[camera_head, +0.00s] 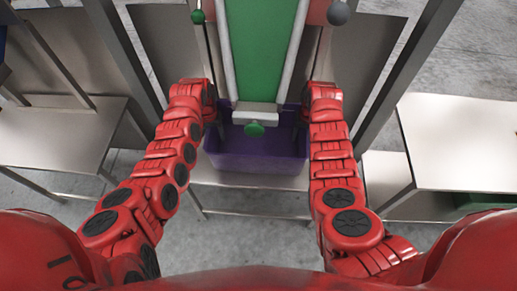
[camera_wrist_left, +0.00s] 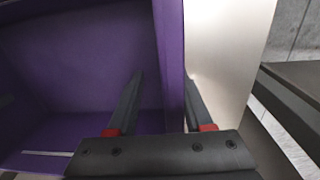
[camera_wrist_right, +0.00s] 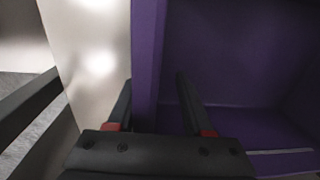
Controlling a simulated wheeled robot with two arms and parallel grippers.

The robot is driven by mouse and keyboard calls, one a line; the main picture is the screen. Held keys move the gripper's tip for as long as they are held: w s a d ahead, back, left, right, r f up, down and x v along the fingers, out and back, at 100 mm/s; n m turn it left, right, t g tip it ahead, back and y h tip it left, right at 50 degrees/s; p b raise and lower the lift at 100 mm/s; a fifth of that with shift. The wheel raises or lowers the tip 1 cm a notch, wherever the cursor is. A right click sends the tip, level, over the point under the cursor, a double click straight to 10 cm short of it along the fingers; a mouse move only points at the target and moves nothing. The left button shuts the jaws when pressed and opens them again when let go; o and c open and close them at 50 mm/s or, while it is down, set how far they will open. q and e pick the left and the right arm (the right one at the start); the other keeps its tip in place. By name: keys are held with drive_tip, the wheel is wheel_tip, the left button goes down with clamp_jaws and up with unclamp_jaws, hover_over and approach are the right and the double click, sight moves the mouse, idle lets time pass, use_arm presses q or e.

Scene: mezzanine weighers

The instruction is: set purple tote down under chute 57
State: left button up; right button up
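The purple tote (camera_head: 255,162) is below the lower end of a green chute (camera_head: 258,50) with pale side rails. It appears to rest on a steel bench, though its underside is hidden. No chute number is readable. My left gripper (camera_head: 212,112) is at the tote's left side. In the left wrist view (camera_wrist_left: 163,78) its fingers stand apart, one on each side of the tote wall (camera_wrist_left: 172,50). My right gripper (camera_head: 303,115) is at the right side. In the right wrist view (camera_wrist_right: 154,80) its fingers also straddle the wall (camera_wrist_right: 148,50), with a gap on the inner side.
The steel bench (camera_head: 255,200) shows in front of the tote. Other steel tables stand at left (camera_head: 50,135) and right (camera_head: 465,140). Grey posts flank the chute. The tote's visible interior looks empty.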

use_arm(q)
drive_tip(key=shift+a, duration=0.15)
use_arm(e)
drive_tip(key=shift+d, duration=0.15)
use_arm(q)
drive_tip(key=shift+r, duration=0.1)
drive_tip(key=shift+w+a+r, duration=0.1)
drive_tip(key=shift+r, duration=0.15)
use_arm(e)
drive_tip(key=shift+d, duration=0.1)
use_arm(q)
wheel_tip(320, 180, up, 11)
drive_tip(key=shift+a+r, duration=0.1)
drive_tip(key=shift+a, duration=0.05)
use_arm(e)
drive_tip(key=r, duration=1.2)
drive_tip(key=shift+d, duration=0.3)
